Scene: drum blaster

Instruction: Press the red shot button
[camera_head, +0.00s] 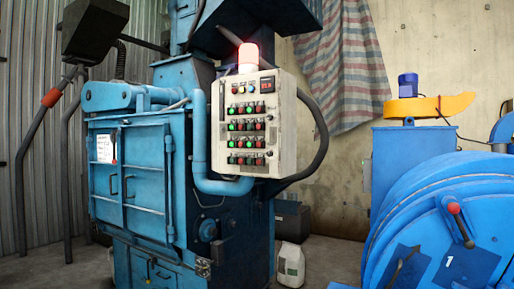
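A white control panel (246,123) is mounted on the right side of a tall blue machine (150,180). It carries several rows of small red and green buttons, with a small dark display at its upper right. The button labels are too small to read, so I cannot tell which red one is the shot button. A lit red beacon lamp (248,57) stands on top of the panel. Neither of my grippers is in view.
A large blue drum machine (440,225) with a red-knobbed lever fills the lower right. A white jug (290,265) stands on the floor below the panel. A dark cable loops along the panel's right side. A striped cloth (343,65) hangs on the back wall.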

